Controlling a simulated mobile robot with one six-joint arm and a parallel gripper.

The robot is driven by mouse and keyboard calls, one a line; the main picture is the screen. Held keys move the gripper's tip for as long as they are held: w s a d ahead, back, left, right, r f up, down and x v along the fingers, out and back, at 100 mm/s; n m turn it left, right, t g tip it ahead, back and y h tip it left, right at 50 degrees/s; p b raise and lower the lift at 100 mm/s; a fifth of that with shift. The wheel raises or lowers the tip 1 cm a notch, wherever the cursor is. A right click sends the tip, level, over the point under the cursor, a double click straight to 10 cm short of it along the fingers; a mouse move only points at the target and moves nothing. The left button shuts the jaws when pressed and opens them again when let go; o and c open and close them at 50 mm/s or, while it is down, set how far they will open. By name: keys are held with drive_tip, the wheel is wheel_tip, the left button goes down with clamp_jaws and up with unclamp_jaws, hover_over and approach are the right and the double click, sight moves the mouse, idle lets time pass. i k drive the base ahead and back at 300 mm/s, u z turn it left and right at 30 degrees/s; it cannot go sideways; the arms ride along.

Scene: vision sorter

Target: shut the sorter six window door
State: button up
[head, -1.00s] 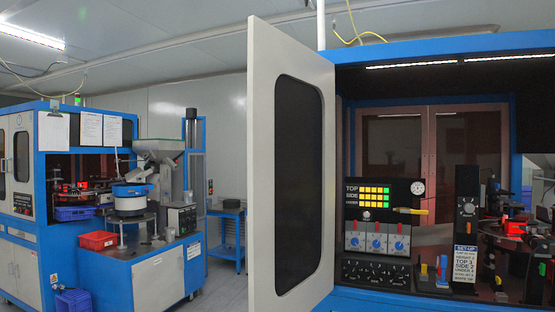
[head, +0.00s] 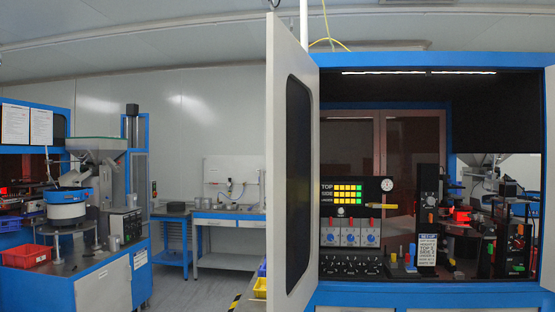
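The window door (head: 279,150) of the blue sorter cabinet is a white panel with a dark, rounded window (head: 299,150). It stands wide open at the left side of the cabinet opening, seen nearly edge-on. The cabinet's blue frame (head: 430,61) surrounds the opening. Inside are a black control panel (head: 350,262) with lit yellow and green buttons, dials and red-lit devices. A second white panel edge (head: 549,140) shows at the far right, cut off by the frame. My gripper is not in view.
At left stands another blue and white machine with a feeder bowl (head: 68,208) and a red bin (head: 27,256). A workbench (head: 230,218) stands by the back wall. Yellow-black tape (head: 236,302) shows near the door's foot.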

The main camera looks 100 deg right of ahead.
sight(291, 171)
drive_tip(key=i, duration=0.75)
drive_tip(key=z, duration=3.65)
drive_tip(key=i, duration=0.1)
drive_tip(key=u, duration=2.05)
drive_tip(key=k, duration=0.3)
drive_tip(key=z, duration=2.4)
